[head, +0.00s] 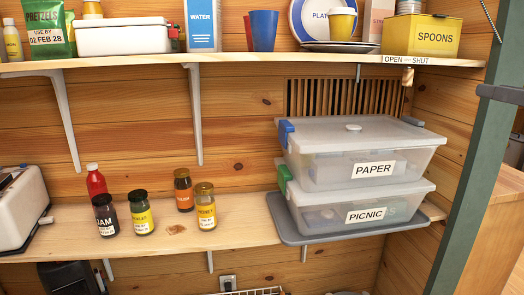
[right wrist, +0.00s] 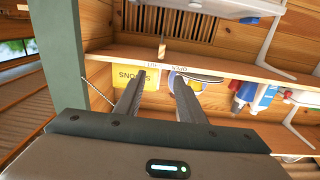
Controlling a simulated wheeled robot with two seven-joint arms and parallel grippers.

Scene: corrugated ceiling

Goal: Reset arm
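My right gripper shows at the right edge of the head view as a dark grey piece (head: 500,94) in front of the green post. In the right wrist view, my right gripper (right wrist: 158,76) has its two dark fingers apart with nothing between them. Its fingers point toward the shelves, with the yellow SPOONS box (right wrist: 128,78) and a plate (right wrist: 205,77) beyond the fingertips. I see no contact with either. My left gripper is not in view.
The green post (head: 462,170) stands close to my right gripper. The upper shelf (head: 280,58) holds boxes, cups and plates. The lower shelf (head: 240,228) holds several jars, a red bottle (head: 96,182), and the stacked PAPER (head: 320,170) and PICNIC (head: 320,217) boxes on a grey tray (head: 300,238).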

